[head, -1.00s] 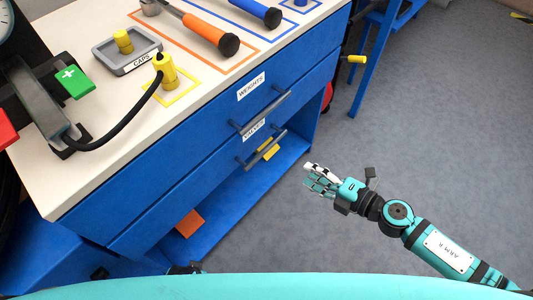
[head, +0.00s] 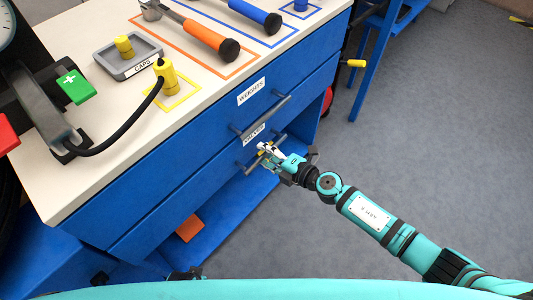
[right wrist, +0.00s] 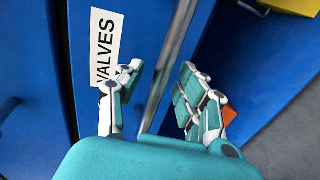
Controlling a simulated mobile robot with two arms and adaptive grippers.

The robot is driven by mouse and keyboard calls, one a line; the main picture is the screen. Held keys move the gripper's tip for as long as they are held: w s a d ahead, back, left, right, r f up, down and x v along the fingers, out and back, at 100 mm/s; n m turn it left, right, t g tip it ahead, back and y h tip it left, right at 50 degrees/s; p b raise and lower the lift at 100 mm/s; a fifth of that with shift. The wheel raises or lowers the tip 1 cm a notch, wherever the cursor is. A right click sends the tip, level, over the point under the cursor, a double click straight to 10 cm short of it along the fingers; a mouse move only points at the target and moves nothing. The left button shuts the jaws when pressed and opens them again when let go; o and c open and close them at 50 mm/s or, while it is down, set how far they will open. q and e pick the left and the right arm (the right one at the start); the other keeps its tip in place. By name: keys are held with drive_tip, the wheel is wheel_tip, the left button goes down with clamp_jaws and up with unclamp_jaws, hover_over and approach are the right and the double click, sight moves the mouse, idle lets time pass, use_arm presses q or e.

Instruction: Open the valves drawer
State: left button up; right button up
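The valves drawer (head: 180,207) is the lower blue drawer of the bench, shut flush under the weights drawer. Its VALVES label (head: 254,134) also shows in the right wrist view (right wrist: 107,50). My right gripper (head: 266,152) is at the drawer's grey bar handle (head: 247,166). In the right wrist view the handle (right wrist: 178,45) runs between the spread fingers of my right gripper (right wrist: 160,92), with gaps on both sides. Contact is not visible. A small dark part at the bottom edge may be my left gripper (head: 185,273); its fingers cannot be made out.
The weights drawer (head: 200,137) with its own handle (head: 262,116) is just above. The bench top (head: 105,185) holds hammers, a caps tray (head: 128,58) and a yellow plug (head: 167,76). An open lower shelf (head: 225,215) lies below. Grey floor to the right is free.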

clamp_jaws()
idle(0.3)
idle(0.5)
